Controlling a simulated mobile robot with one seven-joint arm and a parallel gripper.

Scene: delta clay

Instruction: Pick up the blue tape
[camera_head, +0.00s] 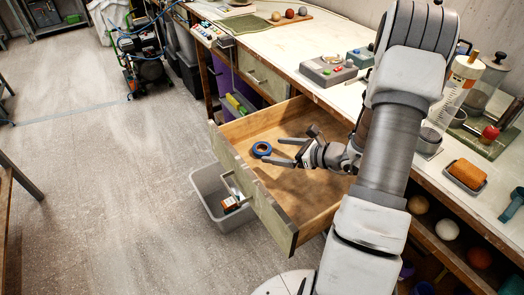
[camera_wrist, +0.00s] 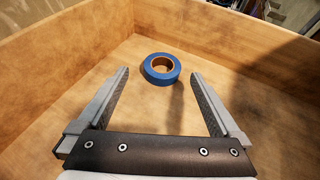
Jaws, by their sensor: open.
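The blue tape (camera_head: 262,149) is a roll lying flat in the open wooden drawer (camera_head: 290,215). In the wrist view the blue tape (camera_wrist: 148,75) lies on the drawer floor just beyond my fingertips, roughly midway between them, with its brown core showing. My gripper (camera_head: 284,152) reaches into the drawer with its fingers pointing toward the tape. In the wrist view my gripper (camera_wrist: 200,76) is open, and nothing is between the fingers. The tape is apart from both fingers.
The drawer walls (camera_wrist: 60,50) surround the tape and my gripper. A grey bin (camera_head: 215,200) with small items stands on the floor beside the drawer. The floor at left is mostly clear.

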